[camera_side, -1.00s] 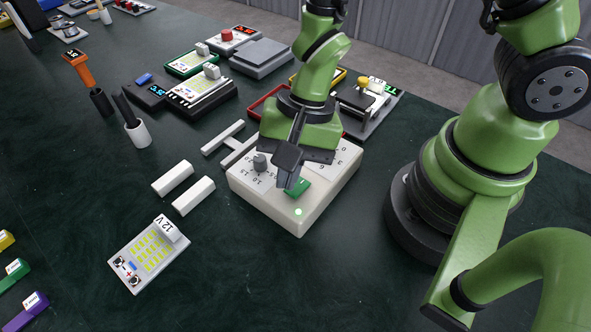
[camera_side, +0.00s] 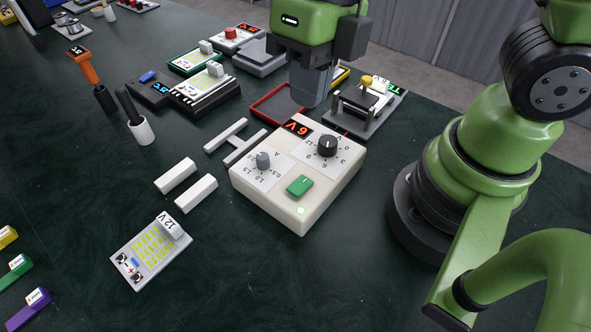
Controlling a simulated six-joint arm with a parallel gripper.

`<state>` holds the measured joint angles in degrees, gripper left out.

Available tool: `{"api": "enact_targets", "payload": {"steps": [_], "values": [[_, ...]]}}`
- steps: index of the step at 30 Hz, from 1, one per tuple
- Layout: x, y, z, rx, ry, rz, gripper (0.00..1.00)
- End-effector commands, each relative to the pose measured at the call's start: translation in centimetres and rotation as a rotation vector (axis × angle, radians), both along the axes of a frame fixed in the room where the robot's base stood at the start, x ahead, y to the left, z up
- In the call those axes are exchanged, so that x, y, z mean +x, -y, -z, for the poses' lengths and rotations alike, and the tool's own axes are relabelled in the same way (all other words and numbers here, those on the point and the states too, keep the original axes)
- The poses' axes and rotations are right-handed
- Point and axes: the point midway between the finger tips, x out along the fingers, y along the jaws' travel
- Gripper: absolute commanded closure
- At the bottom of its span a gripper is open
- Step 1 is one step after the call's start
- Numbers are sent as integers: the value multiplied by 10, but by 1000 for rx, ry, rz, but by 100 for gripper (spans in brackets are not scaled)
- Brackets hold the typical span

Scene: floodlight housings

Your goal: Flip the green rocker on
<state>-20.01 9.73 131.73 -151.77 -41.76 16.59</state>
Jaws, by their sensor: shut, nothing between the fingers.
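The green rocker (camera_side: 300,186) sits on the top face of a white box-shaped power supply (camera_side: 262,204), near its front corner. A small pale green light (camera_side: 300,211) glows beside the rocker. The box also carries a black knob (camera_side: 327,145), a grey knob (camera_side: 263,160) and a red-lit display (camera_side: 297,128) that seems to read 6 V, upside down in this view. My gripper (camera_side: 311,98) is above and behind the box, clear of the rocker. Its fingers are shut and hold nothing.
A floodlight panel marked 12 V (camera_side: 152,252) lies at the front left, with two white bars (camera_side: 186,185) behind it. A red tray (camera_side: 275,106) and a grey fixture with a yellow knob (camera_side: 362,104) stand behind the box. The front middle of the table is clear.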

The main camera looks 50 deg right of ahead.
Motion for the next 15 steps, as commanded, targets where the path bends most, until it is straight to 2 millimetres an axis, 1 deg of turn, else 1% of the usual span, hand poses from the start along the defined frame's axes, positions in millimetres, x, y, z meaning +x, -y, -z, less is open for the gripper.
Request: {"api": "enact_targets", "payload": {"steps": [5, 9, 15], "values": [[-1, -4, 22, -4, -9, -1, 100], [-2, -9, 49, -5, -11, 1, 100], [-1, -15, 77, 1, -7, 7, 100]]}}
